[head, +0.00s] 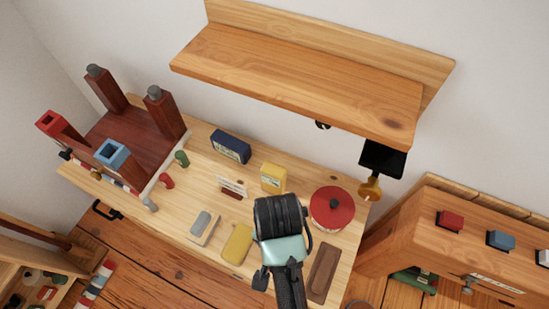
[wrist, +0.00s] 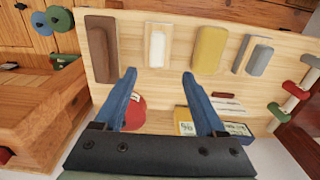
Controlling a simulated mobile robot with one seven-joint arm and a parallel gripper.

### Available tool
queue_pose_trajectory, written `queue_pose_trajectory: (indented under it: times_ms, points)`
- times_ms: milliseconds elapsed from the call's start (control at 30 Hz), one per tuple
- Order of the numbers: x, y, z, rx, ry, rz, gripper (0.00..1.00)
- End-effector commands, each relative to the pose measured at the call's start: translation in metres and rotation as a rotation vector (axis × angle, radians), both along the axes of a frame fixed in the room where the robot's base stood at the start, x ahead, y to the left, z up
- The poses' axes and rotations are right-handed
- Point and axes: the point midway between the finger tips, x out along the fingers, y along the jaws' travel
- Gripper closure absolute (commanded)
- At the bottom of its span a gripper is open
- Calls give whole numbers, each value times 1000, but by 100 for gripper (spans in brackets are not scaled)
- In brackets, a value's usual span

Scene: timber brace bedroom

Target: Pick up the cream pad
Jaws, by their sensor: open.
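The cream pad (wrist: 157,49) lies on the light wooden table (wrist: 220,20) in the wrist view, a pale oblong block on a tan base, between a brown pad (wrist: 102,52) on the left and a mustard-yellow pad (wrist: 209,50) on the right. My gripper (wrist: 159,76) is open, its two blue fingers spread on either side of the cream pad's line, with nothing between them. The fingertips appear just short of the pad's near end; the height above it is hard to tell. In the head view my arm hides the cream pad.
A grey pad (head: 201,225) lies beyond the yellow pad (head: 238,243). A red round lid (head: 332,208), a yellow box (head: 273,177) and a dark blue box (head: 230,146) stand toward the wall. A wooden shelf (head: 300,85) overhangs the table's back. An upturned dark red stool (head: 125,145) occupies the left end.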

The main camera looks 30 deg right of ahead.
Motion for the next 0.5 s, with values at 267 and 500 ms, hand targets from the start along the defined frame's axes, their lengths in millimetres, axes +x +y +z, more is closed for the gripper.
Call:
queue_pose_trajectory:
  times_ms: [267,500]
  points:
    - [-5,1,-36,6,19,-5,28]
    - [-4,0,-72,5,14,-4,28]
